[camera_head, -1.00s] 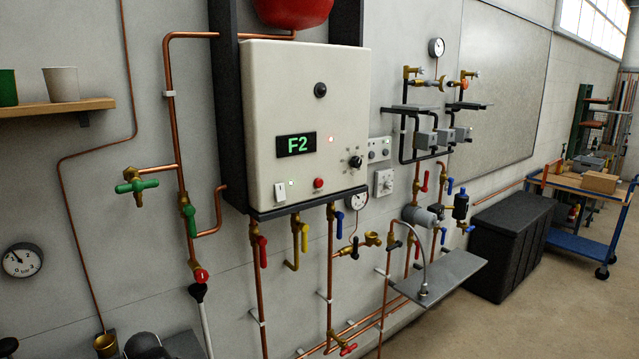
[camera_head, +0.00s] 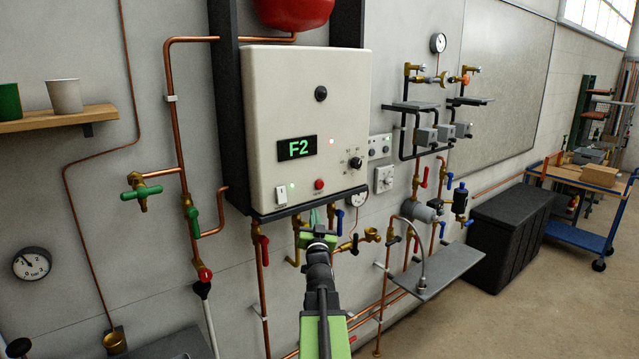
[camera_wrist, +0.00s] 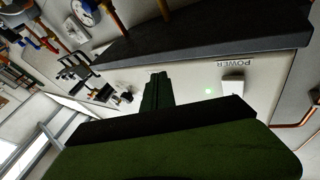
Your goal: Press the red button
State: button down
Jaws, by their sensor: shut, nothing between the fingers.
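The red button (camera_head: 319,184) is a small round knob low on the front of the cream boiler box (camera_head: 345,110), between the white power switch (camera_head: 281,195) and the black dial (camera_head: 355,163). My gripper (camera_head: 320,215) is shut and empty, below the button in the head view, with its green fingers pointing up toward the box's lower edge. In the wrist view the shut fingers (camera_wrist: 157,92) lie across the cream panel, beside the power switch (camera_wrist: 233,85) and a green light. The red button does not show there; the fingers may hide it.
A dark ledge (camera_head: 290,207) runs under the box, with red, yellow and blue valve handles below it. In the wrist view the ledge (camera_wrist: 190,38) crosses above the fingers. A grey shelf with a bent spout (camera_head: 440,275) stands to the right. Copper pipes line the wall.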

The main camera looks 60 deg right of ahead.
aim_at(319, 185)
jog(key=s+d+r+m+h, duration=0.1)
jog(key=s+d+r+h, duration=0.2)
jog(key=s+r, duration=0.3)
jog(key=s, duration=0.2)
jog(key=shift+s+d+r+h, duration=0.3)
jog(key=shift+s+d, duration=0.05)
jog(key=shift+d, duration=0.05)
jog(key=shift+w+d, duration=0.45)
jog(key=shift+w, duration=0.95)
jog(key=shift+w+d, duration=0.45)
jog(key=shift+w, duration=1)
jog(key=shift+w+d, duration=0.45)
jog(key=shift+w, duration=0.95)
jog(key=shift+w+d+p, duration=0.1)
jog(key=shift+p, duration=0.2)
jog(key=shift+w, duration=0.15)
